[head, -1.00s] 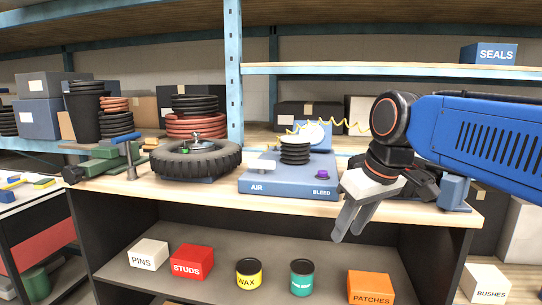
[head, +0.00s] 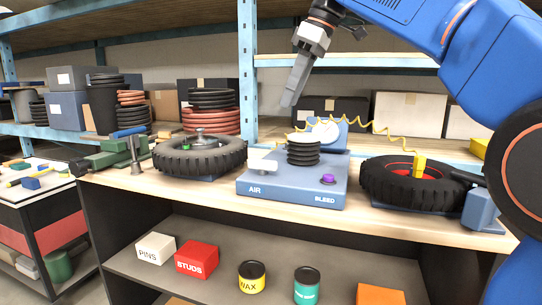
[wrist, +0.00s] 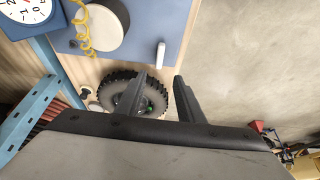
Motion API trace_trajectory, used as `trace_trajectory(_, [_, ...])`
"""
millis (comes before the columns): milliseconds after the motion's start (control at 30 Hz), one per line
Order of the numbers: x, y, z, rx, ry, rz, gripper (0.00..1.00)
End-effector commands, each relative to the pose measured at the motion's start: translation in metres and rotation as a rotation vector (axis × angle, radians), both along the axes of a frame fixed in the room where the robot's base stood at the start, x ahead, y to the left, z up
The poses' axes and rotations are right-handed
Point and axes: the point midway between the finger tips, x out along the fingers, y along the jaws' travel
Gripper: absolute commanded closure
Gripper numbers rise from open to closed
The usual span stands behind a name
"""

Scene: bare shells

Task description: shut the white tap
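The white tap (head: 263,162) is a small white lever on top of the blue unit (head: 320,190), above the word AIR. In the wrist view the white tap (wrist: 160,54) shows as a narrow upright bar on the blue top. My gripper (head: 290,98) hangs in the air above the unit, apart from the tap. In the wrist view my gripper (wrist: 161,78) has its two fingers apart with nothing between them. The tap lies just beyond the fingertips in that picture.
Black ribbed bellows (head: 303,152), a gauge (head: 325,131), a yellow coiled hose (head: 392,134) and a purple knob (head: 328,179) are on or near the unit. A blue shelf post (head: 247,75) rises behind.

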Motion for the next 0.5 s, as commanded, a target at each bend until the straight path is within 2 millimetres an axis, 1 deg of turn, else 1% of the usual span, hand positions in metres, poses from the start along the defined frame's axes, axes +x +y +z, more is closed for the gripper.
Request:
trace_trajectory(67, [0.001, 0.003, 0.001, 0.000, -0.002, 0.011, 0.66])
trace_trajectory(167, [0.002, 0.005, -0.005, 0.001, -0.001, 0.013, 0.66])
trace_trajectory(267, [0.003, 0.009, -0.017, -0.001, 0.001, 0.012, 0.66])
trace_trajectory(500, [0.008, 0.024, -0.055, 0.000, 0.000, 0.012, 0.66])
